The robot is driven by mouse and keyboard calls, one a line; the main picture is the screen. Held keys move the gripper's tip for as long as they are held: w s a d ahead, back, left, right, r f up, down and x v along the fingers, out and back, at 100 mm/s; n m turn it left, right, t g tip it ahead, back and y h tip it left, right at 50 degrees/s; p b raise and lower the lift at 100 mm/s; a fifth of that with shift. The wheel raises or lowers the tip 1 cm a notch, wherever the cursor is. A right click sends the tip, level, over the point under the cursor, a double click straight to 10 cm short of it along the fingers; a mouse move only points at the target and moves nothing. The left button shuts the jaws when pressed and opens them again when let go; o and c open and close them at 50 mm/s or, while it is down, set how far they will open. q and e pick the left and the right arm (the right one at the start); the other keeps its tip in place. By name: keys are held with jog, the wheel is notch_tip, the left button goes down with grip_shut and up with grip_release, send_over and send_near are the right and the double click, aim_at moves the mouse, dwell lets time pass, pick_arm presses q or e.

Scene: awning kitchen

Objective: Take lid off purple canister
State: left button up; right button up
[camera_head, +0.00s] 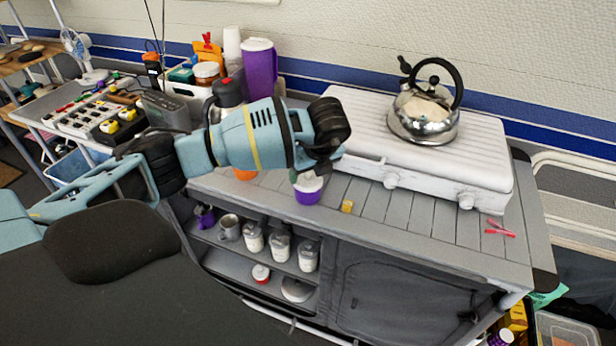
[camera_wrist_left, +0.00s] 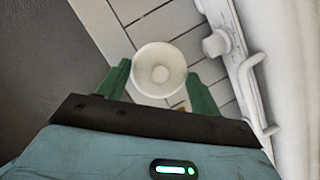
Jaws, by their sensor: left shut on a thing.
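The purple body is hidden there under the lid. I cannot tell whether any gap separates lid and body. My right gripper is not in view.
The white stove (camera_head: 450,150) carries a steel kettle (camera_head: 424,112). A tall purple pitcher (camera_head: 260,68) and jars stand behind my arm. A small yellow object (camera_head: 346,207) and red utensils (camera_head: 498,229) lie on the counter. The counter's front between them is clear.

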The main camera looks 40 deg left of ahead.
aim_at(310, 173)
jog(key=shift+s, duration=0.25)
pick_arm(q)
jog(key=shift+r, duration=0.1)
jog(key=shift+r, duration=0.5)
notch_tip(310, 173, up, 2)
jog(key=shift+r, duration=0.2)
jog(key=s+d+p, duration=0.1)
jog(key=s+d, duration=0.3)
jog(key=s, duration=0.2)
jog(key=s+d+r, duration=0.1)
jog(key=s+d, duration=0.4)
jog(key=s, duration=0.2)
jog(key=shift+s+r+p, duration=0.2)
jog(key=shift+p, duration=0.2)
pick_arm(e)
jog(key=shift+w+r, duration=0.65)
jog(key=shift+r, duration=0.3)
